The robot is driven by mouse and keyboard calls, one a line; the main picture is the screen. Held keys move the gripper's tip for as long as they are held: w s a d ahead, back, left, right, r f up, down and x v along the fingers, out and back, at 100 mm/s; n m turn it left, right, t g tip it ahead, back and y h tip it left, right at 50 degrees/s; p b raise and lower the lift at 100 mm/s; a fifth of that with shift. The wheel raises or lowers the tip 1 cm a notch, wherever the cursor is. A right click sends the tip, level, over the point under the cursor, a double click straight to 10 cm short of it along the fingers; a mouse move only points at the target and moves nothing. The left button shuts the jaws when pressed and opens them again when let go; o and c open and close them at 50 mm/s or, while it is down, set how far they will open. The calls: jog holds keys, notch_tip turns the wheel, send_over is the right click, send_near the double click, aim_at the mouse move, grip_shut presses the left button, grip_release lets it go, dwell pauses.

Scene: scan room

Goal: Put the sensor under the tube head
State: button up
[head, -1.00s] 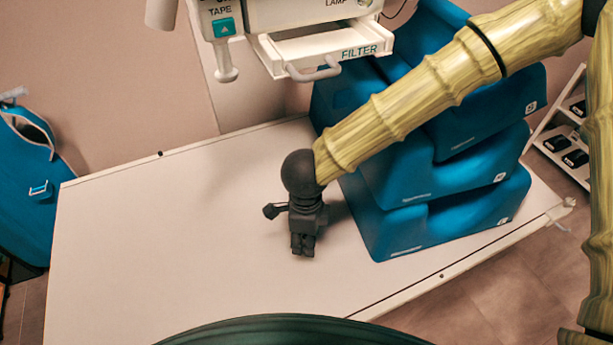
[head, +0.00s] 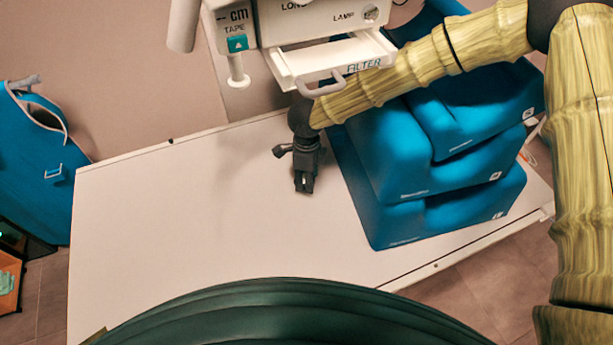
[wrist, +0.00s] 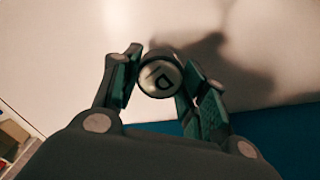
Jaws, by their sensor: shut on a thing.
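In the head view the held thing is too small and dark to tell from the fingers. The tube head (head: 322,28) is the white housing with "LAMP" and "TAPE" labels at the top, above and behind my gripper. Its underside is hidden.
The white table (head: 190,230) is bare to the left of my gripper. Stacked blue cushions (head: 400,185) stand close on its right. A blue bag (head: 35,165) is at far left.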

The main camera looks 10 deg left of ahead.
jog(key=shift+s+a+r+p, duration=0.1)
jog(key=shift+a+r+p, duration=0.05)
jog(key=shift+r+p, duration=0.2)
jog(key=shift+s+f+p, duration=0.35)
jog(key=shift+f+p, duration=0.4)
jog(key=shift+f, duration=0.05)
jog(key=shift+w+f, duration=0.35)
jog(key=shift+f, duration=0.25)
jog(key=shift+w+f, duration=0.35)
jog(key=shift+f, duration=0.25)
jog(key=shift+c, duration=0.4)
jog(key=shift+s+r, duration=0.1)
jog(key=shift+s, duration=0.3)
jog(key=o, duration=1.2)
jog(key=shift+w+f, duration=0.2)
jog(key=shift+w, duration=0.05)
jog(key=shift+c, duration=0.2)
jog(key=shift+s, duration=0.1)
jog(key=shift+r, duration=0.1)
